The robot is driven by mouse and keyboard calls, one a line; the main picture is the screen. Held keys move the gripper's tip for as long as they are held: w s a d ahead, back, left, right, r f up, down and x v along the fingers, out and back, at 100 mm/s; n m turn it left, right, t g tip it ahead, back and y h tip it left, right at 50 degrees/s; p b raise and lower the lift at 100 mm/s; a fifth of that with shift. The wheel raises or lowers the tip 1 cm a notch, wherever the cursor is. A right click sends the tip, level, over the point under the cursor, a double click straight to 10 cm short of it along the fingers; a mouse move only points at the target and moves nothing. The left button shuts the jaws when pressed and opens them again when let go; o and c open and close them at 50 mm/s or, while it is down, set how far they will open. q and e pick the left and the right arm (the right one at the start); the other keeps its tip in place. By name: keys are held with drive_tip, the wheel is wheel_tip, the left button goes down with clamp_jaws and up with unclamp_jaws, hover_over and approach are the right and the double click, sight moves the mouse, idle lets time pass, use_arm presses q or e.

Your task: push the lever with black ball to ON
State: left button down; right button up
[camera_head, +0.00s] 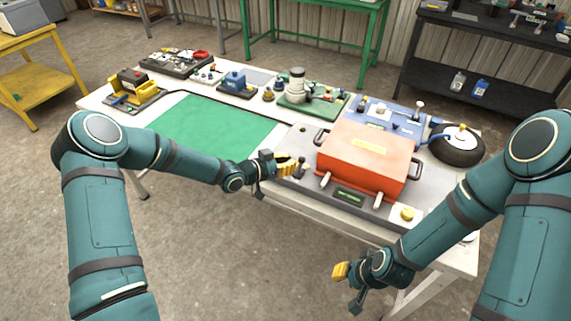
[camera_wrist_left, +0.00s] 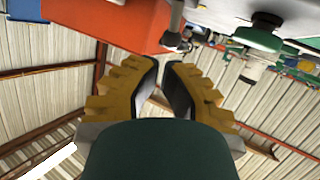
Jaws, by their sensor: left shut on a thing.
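The lever with the black ball (camera_head: 303,161) stands on the grey panel left of the orange box (camera_head: 362,160). My left gripper (camera_head: 296,166) is at this lever, with its yellow fingers brought close together around it. In the left wrist view the fingertips (camera_wrist_left: 164,64) nearly meet, and the exact contact with the lever is hidden. A grey rod with a dark end (camera_wrist_left: 176,36) shows just beyond them. I cannot read any ON marking. My right gripper (camera_head: 347,285) is open and empty, in front of the table, low and away from the panel.
The orange box has metal latches and black handles close to the left gripper. A yellow button (camera_head: 407,214) is at the panel's front right. A black wheel (camera_head: 457,144) lies at the right. A green mat (camera_head: 212,126) leaves free room at left. Several devices line the back.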

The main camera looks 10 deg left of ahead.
use_arm(q)
drive_tip(key=r+v, duration=0.1)
drive_tip(key=v, duration=0.9)
drive_tip(key=shift+r+p, duration=0.35)
drive_tip(key=shift+r, duration=0.05)
use_arm(e)
drive_tip(key=shift+s+a+r, duration=0.25)
drive_tip(key=shift+a+r, duration=0.05)
drive_tip(key=shift+r, duration=0.05)
use_arm(q)
drive_tip(key=shift+w+a, duration=0.15)
drive_tip(key=s+d+f+n+g+y+b, duration=0.1)
drive_tip(key=s+d+f+n+g+y, duration=0.2)
drive_tip(key=s+f, duration=0.6)
drive_tip(key=s+d+f+n+g+y+b, duration=0.1)
drive_tip(key=s+d+f+n+g+y, duration=0.2)
drive_tip(key=s+f, duration=0.6)
drive_tip(key=s+n+g, duration=0.2)
drive_tip(key=s+n, duration=0.1)
drive_tip(key=s, duration=0.1)
drive_tip(key=shift+s+d+y+b, duration=0.15)
drive_tip(key=shift+d+y+b, duration=0.05)
drive_tip(key=shift+y+b, duration=0.2)
use_arm(e)
drive_tip(key=f, duration=0.2)
drive_tip(key=shift+s+a+f, duration=0.1)
drive_tip(key=shift+s+f, duration=0.2)
drive_tip(key=shift+f, duration=0.05)
